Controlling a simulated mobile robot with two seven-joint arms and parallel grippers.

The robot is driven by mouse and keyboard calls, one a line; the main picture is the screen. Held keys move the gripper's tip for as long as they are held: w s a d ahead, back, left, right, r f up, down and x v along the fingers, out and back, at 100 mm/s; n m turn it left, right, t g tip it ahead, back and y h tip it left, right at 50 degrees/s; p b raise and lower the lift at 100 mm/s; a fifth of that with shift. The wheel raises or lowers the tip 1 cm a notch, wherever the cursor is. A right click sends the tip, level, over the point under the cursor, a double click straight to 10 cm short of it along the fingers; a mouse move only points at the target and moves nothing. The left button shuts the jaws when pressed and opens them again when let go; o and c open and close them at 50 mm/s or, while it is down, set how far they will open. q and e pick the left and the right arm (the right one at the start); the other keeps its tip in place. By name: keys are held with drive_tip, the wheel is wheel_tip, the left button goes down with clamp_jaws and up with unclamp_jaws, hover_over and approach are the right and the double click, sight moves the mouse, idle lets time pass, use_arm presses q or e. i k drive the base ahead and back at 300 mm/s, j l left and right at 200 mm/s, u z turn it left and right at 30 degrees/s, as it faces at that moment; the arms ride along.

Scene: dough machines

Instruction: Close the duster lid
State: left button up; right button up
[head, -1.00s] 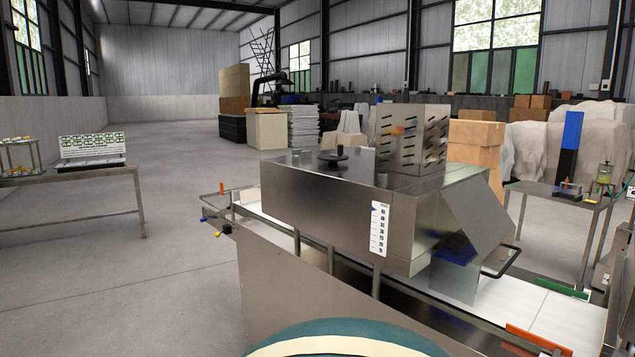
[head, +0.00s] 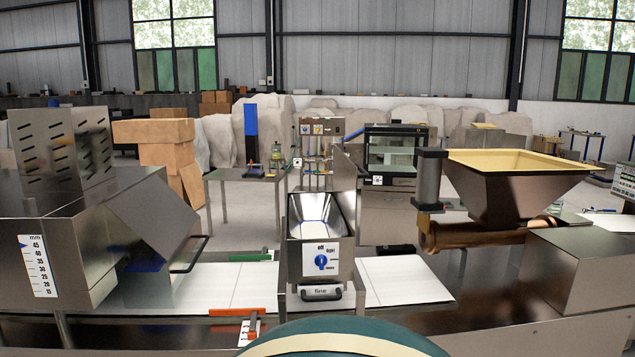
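The duster (head: 322,262) stands in the middle of the head view, a steel box over the white conveyor belt. Its front has a blue dial and a handle low down. Its trough is open at the top and I can see the bare inside. A grey steel panel (head: 345,172), which looks like the duster lid, stands raised at the trough's right and rear side. Neither of my grippers is in view.
A steel machine with a slotted box (head: 62,150) stands at the left over the belt (head: 405,279). A hopper (head: 515,185) with a cylinder and pipe stands close on the right. Tables and a glass-fronted oven (head: 392,150) are behind.

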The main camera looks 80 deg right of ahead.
sight(345, 176)
drive_tip(key=k+l+z, duration=0.1)
drive_tip(key=z, duration=0.35)
drive_tip(key=l+z, duration=0.25)
drive_tip(key=z, duration=0.2)
drive_tip(key=k+l+z, duration=0.1)
drive_tip(key=l+z, duration=0.15)
drive_tip(key=z, duration=0.25)
drive_tip(key=l+z, duration=0.25)
drive_tip(key=l, duration=0.25)
drive_tip(key=i+l+z, duration=0.1)
drive_tip(key=l+z, duration=0.15)
drive_tip(key=l, duration=0.8)
drive_tip(key=i+u, duration=0.05)
